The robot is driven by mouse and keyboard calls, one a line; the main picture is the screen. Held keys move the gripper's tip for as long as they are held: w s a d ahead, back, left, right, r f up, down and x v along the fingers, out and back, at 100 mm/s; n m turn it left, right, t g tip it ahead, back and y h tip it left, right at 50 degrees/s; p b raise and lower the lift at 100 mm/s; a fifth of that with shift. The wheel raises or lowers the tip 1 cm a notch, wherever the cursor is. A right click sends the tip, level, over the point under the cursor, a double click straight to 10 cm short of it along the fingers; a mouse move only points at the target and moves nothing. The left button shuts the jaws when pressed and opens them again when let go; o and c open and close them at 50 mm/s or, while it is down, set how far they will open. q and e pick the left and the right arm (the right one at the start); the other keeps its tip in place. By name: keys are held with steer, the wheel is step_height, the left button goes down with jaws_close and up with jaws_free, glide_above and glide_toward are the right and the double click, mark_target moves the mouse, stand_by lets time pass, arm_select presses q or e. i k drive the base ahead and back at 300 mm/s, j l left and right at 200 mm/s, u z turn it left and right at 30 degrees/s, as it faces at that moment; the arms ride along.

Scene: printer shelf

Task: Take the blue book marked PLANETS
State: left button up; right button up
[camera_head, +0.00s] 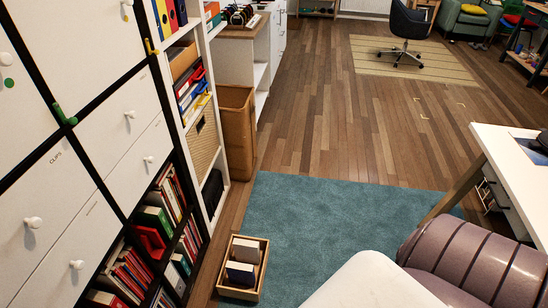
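I cannot make out the marking PLANETS on any book in the head view. Red, green, white and dark books (130,275) fill the dark open shelves at the lower left, too small to read. A wooden crate (225,289) on the floor holds a few upright book-like items (241,273) with pale and dark bluish faces; I cannot tell their titles. A blue binder (181,12) stands among coloured binders on the white shelf at upper left. Neither of my grippers is in view.
White drawer cabinets (40,210) line the left side. A tall brown bin (238,130) stands beside the white shelving. A teal rug (330,225) and wooden floor (330,120) are largely clear. A white desk (510,170) and brown padded chair (475,250) are at the right.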

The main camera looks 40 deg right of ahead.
mark_target(241, 274)
steer(key=z, duration=0.8)
steer(key=u, duration=1)
steer(key=i+l+u, duration=0.1)
steer(key=l+u, duration=0.65)
steer(key=l, duration=0.15)
steer(key=l+u, duration=0.4)
steer(key=k+l+u, duration=0.1)
steer(key=l+u, duration=0.3)
steer(key=l, duration=0.15)
